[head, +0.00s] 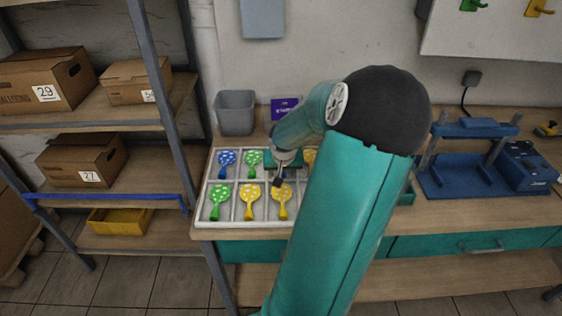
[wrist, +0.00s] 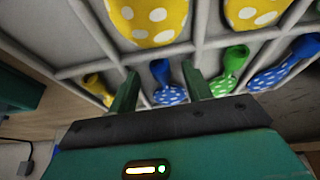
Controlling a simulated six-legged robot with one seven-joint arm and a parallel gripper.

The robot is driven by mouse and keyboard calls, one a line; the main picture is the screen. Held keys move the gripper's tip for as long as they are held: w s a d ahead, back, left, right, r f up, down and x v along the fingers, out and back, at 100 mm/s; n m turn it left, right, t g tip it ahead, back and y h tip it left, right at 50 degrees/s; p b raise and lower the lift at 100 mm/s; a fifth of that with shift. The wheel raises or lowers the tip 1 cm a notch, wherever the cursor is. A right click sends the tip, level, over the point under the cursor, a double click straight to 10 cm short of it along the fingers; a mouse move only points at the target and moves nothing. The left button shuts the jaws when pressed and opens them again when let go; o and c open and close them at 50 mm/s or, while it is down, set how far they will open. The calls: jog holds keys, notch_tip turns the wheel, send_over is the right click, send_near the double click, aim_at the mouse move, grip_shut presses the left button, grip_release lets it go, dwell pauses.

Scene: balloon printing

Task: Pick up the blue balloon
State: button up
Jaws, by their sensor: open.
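Flat balloons with white dots lie in a white compartment tray (head: 205,222) on the workbench. One blue balloon (head: 227,160) is at the tray's back left in the head view; it appears at the far right in the wrist view (wrist: 287,62). Another blue balloon (wrist: 169,84) shows between my fingers in the wrist view; my arm hides it in the head view. My gripper (head: 278,182) hangs above the tray. In the wrist view my gripper (wrist: 160,68) has its fingers apart, on either side of that blue balloon's neck; contact cannot be told.
A green balloon (wrist: 233,68) lies beside the right finger, a yellow one (wrist: 97,88) left of the left finger. Compartment walls separate them. A grey bin (head: 235,112) stands behind the tray. A blue press (head: 455,172) stands at right. A shelf with boxes (head: 80,160) is at left.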

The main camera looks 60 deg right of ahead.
jog(key=shift+w+d+f, duration=0.15)
jog(key=shift+f, duration=0.35)
jog(key=c, duration=0.9)
jog(key=shift+o, duration=0.2)
jog(key=shift+r, duration=0.1)
